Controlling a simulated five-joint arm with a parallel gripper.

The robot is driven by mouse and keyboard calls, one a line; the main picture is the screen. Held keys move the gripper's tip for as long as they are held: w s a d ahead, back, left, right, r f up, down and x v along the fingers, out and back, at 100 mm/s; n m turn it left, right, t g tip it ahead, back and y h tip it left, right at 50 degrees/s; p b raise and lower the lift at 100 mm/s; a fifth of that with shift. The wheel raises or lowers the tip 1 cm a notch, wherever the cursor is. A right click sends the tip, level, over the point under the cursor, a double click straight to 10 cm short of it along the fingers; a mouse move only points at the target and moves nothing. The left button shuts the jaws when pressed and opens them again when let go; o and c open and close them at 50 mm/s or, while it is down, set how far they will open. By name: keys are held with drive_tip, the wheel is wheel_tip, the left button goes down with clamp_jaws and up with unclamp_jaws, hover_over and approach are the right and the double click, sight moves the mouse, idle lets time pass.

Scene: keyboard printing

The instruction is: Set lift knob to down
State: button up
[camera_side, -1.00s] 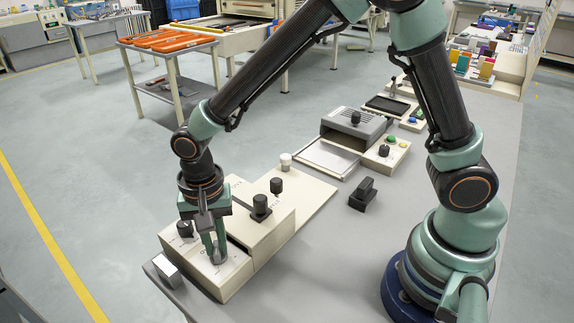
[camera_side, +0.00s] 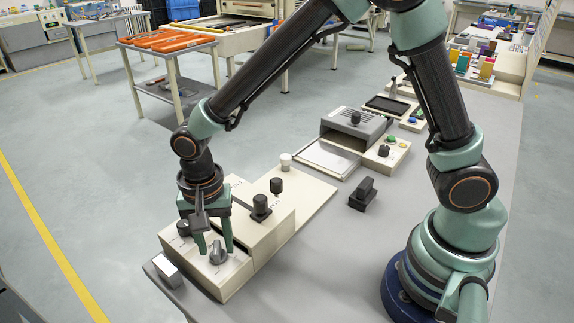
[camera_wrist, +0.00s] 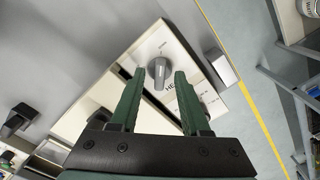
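A grey pointer knob (camera_side: 218,252) stands on the low front panel of the cream machine (camera_side: 232,283). I take it for the lift knob, but its label is not readable. My gripper (camera_side: 215,250) points down over it, open, with its green fingers on either side and apart from it. In the wrist view the knob (camera_wrist: 159,72) lies between the open fingertips (camera_wrist: 159,74). Its ridge runs nearly up and down in that picture. Printed lettering on the panel is partly covered by the right finger.
A black knob (camera_side: 183,228) sits close by on the same panel. A metal block (camera_side: 167,270) is at the front corner.

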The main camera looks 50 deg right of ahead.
sight(216, 247)
wheel_tip(216, 247, up, 12)
idle(0.6)
